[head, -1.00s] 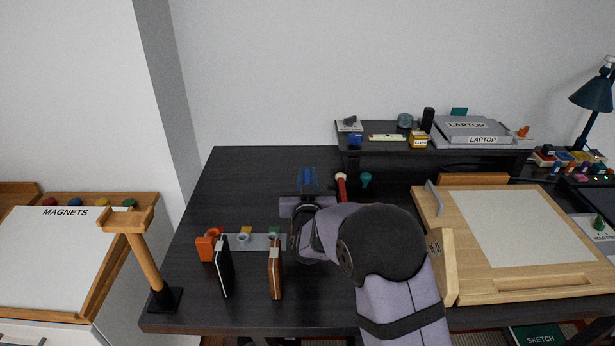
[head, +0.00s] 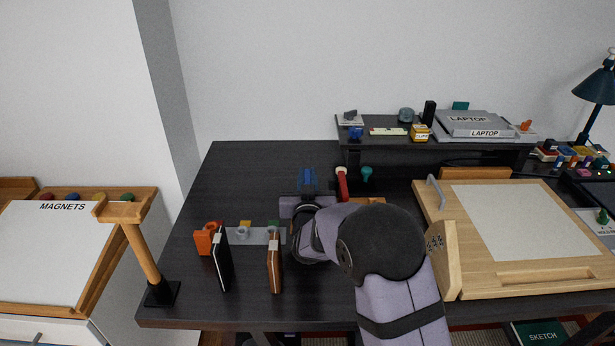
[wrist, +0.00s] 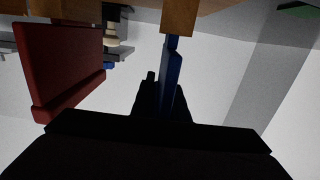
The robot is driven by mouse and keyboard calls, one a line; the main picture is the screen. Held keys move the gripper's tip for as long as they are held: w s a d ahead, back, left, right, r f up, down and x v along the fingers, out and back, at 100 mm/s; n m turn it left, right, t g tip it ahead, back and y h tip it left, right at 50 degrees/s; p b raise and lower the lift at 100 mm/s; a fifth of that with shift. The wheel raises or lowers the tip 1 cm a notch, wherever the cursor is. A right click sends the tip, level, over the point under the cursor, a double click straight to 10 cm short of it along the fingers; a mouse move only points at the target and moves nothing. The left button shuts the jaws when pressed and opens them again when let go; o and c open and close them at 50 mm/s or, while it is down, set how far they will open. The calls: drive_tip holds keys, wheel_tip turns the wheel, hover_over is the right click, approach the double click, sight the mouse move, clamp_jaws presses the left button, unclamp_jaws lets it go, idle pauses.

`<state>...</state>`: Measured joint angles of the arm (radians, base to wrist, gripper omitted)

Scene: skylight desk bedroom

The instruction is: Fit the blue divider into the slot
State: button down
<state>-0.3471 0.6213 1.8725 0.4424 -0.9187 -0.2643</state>
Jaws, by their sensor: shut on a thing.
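The blue divider (head: 308,178) shows in the head view as a narrow upright blue shape just beyond my gripper (head: 307,194). In the wrist view the blue divider (wrist: 173,75) stands edge-on between the dark fingers of my gripper (wrist: 163,92), which is shut on it. Its far end meets or overlaps a wooden piece (wrist: 178,17) at the top of the wrist view; I cannot tell whether they touch. My arm hides much of the area around the gripper in the head view. I cannot make out the slot clearly.
A dark red panel (wrist: 65,68) is left of the divider in the wrist view. A black book (head: 222,262) and a brown book (head: 274,266) stand at the desk's front left. A wooden drawing board (head: 456,240) is right of my arm. The desk's back left is clear.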

drive_tip(key=shift+f, duration=0.3)
drive_tip(key=c, duration=1.6)
unclamp_jaws()
drive_tip(key=shift+c, duration=0.2)
drive_tip(key=shift+r+b, duration=0.8)
drive_tip(key=shift+r, duration=4.25)
